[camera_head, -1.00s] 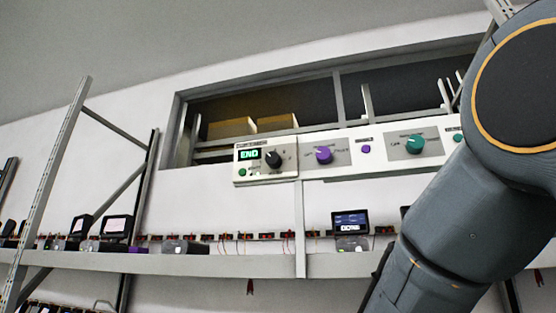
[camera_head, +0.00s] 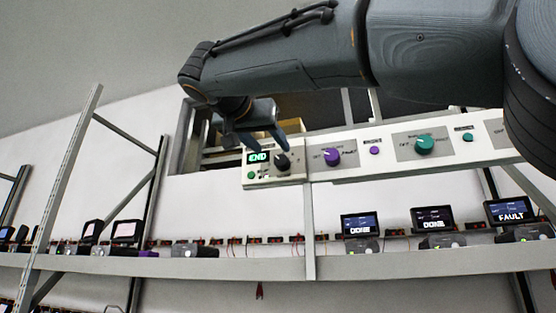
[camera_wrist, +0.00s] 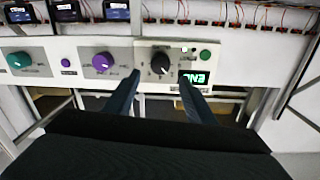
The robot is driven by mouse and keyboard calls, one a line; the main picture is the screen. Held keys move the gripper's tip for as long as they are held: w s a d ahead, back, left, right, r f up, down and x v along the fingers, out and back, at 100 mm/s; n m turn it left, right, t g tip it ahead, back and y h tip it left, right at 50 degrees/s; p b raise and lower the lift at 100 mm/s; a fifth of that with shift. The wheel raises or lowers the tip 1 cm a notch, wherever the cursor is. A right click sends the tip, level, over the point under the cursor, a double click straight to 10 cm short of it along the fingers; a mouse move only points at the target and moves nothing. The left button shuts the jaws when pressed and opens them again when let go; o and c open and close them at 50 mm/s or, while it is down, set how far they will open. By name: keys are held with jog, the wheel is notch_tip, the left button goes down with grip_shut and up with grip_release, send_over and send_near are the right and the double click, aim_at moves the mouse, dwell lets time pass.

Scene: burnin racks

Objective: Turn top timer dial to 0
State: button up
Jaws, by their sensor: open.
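The timer panel (camera_head: 262,177) is a pale box at the left end of the control strip, with a green display (camera_head: 258,157) reading END. Its black dial (camera_head: 283,161) sits right of the display; the dial also shows upside down in the wrist view (camera_wrist: 160,61). My gripper (camera_head: 263,147) is open and empty, its fingers reaching down to the panel's top edge. In the wrist view the fingertips (camera_wrist: 159,74) lie on either side of the dial in the picture, one near the display. Whether they touch the panel I cannot tell.
A purple knob (camera_head: 332,157) and a teal knob (camera_head: 424,145) sit farther right on the strip. A green button (camera_head: 251,175) is under the display. A shelf below (camera_head: 190,261) holds several small screens, one reading FAULT (camera_head: 508,211). A metal upright (camera_head: 66,180) stands left.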

aim_at(280, 159)
jog(key=p+x, duration=0.2)
jog(key=x, duration=0.5)
jog(key=shift+w+p, duration=0.1)
jog(key=shift+p, duration=0.3)
jog(key=shift+f, duration=0.1)
jog(key=c, duration=1)
